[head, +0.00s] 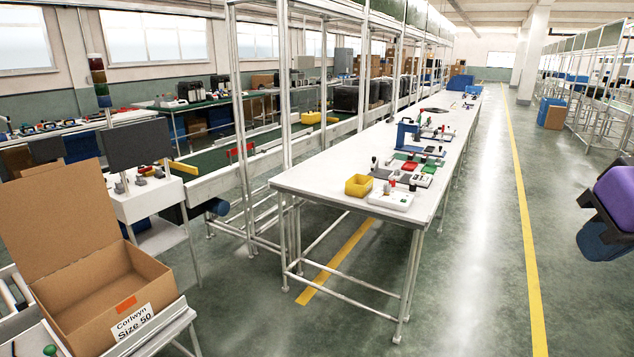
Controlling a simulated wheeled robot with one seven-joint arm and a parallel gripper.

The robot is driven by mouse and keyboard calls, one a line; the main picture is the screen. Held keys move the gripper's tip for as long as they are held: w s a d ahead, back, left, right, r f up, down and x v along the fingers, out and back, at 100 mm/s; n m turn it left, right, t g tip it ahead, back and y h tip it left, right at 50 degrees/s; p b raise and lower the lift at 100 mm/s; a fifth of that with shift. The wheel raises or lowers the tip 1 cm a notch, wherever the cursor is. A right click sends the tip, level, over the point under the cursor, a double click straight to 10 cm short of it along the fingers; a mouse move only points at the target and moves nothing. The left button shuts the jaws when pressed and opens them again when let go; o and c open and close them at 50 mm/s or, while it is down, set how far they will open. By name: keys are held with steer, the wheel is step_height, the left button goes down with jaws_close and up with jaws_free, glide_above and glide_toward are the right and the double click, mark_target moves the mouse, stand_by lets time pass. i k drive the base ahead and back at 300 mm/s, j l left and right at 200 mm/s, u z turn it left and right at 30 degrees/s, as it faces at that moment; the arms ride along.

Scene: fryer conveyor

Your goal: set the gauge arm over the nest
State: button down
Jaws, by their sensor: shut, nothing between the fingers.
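A blue upright fixture (406,134) stands on the long white workbench (330,178) in the head view, with a part reaching right at its top. It may be the gauge stand with its arm, but it is too small to be sure. Small green, red and white blocks (407,164) lie at and in front of its foot. I cannot tell which of them is the nest, or whether the arm is over it. My gripper is not in view.
An open cardboard box (97,290) is at front left. A purple and dark thing (613,205) is at the right edge. The floor right of the bench is clear.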

mark_target(374, 160)
steer(key=i+j, duration=0.15)
steer(key=i, duration=0.6)
steer(key=i+j+u, duration=0.1)
steer(key=i, duration=0.6)
steer(key=i+j, duration=0.15)
steer(key=i, duration=0.6)
steer(key=i+j+z, duration=0.25)
steer(key=i, duration=0.25)
steer(key=i+j+z, duration=0.25)
steer(key=i, duration=0.2)
steer(key=l, duration=0.1)
